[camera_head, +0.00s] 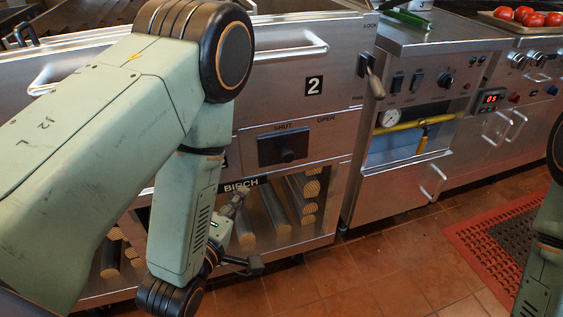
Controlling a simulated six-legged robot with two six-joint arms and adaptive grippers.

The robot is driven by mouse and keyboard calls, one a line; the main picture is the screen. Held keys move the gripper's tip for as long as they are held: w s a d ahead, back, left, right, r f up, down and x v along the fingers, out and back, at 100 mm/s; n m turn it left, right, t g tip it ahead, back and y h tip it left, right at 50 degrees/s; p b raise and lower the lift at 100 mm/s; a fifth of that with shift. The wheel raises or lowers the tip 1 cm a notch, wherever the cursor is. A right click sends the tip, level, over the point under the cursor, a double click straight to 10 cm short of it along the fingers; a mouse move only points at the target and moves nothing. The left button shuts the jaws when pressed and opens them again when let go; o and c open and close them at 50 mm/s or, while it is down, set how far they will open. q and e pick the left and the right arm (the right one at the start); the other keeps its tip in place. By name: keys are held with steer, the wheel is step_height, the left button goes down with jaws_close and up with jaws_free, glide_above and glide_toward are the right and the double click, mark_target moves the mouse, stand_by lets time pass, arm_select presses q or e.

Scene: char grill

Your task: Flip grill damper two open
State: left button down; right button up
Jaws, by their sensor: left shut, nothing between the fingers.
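My left arm reaches in from the left, across the grill front. My left gripper (241,195) is low, below and left of the knob, in front of the birch log bay. My right gripper is out of view; only part of my right arm shows at the right edge.
Birch logs (274,212) lie in the open bay below the damper. A lock lever (371,75) sticks out to the upper right. A drawer handle (433,183), a yellow gas pipe (412,124) and a red mat (480,232) are further right. The tiled floor in front is clear.

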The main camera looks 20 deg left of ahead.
arm_select(q)
steer(key=shift+a+r+n+t, duration=0.1)
steer(key=shift+r+n+t, duration=0.2)
steer(key=shift+r+n, duration=0.25)
steer(key=shift+f, duration=0.1)
glide_toward(282, 151)
steer(key=w+a, duration=0.1)
steer(key=a, duration=0.2)
steer(key=w+d, duration=0.1)
steer(key=w+d+b, duration=0.1)
steer(key=w+d, duration=0.1)
steer(key=shift+w+f, duration=0.1)
steer(key=shift+f, duration=0.1)
